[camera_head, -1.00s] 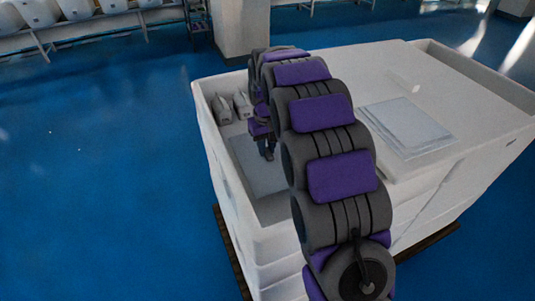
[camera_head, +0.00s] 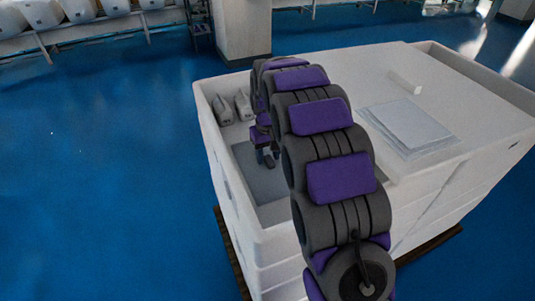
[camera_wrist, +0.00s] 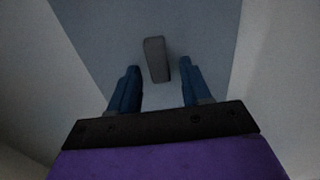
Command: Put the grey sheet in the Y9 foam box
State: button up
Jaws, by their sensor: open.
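A large white foam box (camera_head: 226,160) stands on a pallet, with an open compartment on its left side. My gripper (camera_head: 266,160) reaches down into this compartment. In the wrist view my gripper (camera_wrist: 157,90) is open, with two dark blue fingers apart. A small grey block (camera_wrist: 156,60) shows just beyond the fingertips, between them. A flat grey sheet-like surface (camera_head: 252,180) lies at the compartment's bottom; it also shows in the wrist view (camera_wrist: 110,35). Flat grey sheets (camera_head: 408,125) lie stacked on the white top at right. No Y9 label is readable.
Two grey parts (camera_head: 243,104) stand at the compartment's back left. A small white block (camera_head: 405,82) sits on the white top. White toilets line a bench (camera_head: 70,32) at the far left. A pillar (camera_head: 243,30) stands behind; blue floor is clear at left.

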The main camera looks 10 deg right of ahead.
aim_at(268, 157)
notch_tip(268, 157, up, 11)
jog(key=p, duration=0.3)
jog(key=s+d+r, duration=0.1)
jog(key=s+r, duration=0.3)
jog(key=s, duration=0.8)
jog(key=s+f+m+g, duration=0.1)
jog(key=s+f, duration=0.1)
jog(key=s, duration=1.3)
jog(key=s+f+m, duration=0.1)
jog(key=s+f, duration=0.1)
jog(key=s, duration=1.3)
jog(key=shift+s+d+f+g, duration=0.2)
jog(key=shift+s+f+g, duration=0.1)
jog(key=shift+g, duration=0.1)
